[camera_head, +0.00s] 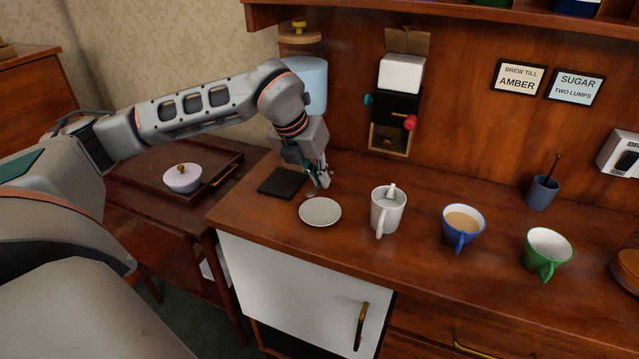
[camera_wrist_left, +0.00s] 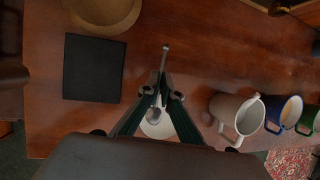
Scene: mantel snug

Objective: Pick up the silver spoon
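The silver spoon (camera_wrist_left: 163,72) shows in the left wrist view, with its handle running toward the back of the counter and its bowl end over the white saucer (camera_wrist_left: 157,130). The saucer also shows in the head view (camera_head: 320,212). My left gripper (camera_head: 319,187) points down just behind the saucer. In the wrist view its two fingertips (camera_wrist_left: 162,95) are apart, one on each side of the spoon, with a gap visible. I cannot make out the spoon in the head view, where the gripper covers that spot.
A black mat (camera_head: 283,182) lies left of the gripper. A white mug (camera_head: 387,212), a blue cup (camera_head: 463,224) and a green cup (camera_head: 546,250) stand to the right. A glass jar (camera_head: 305,80) and a wall dispenser (camera_head: 395,107) are behind.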

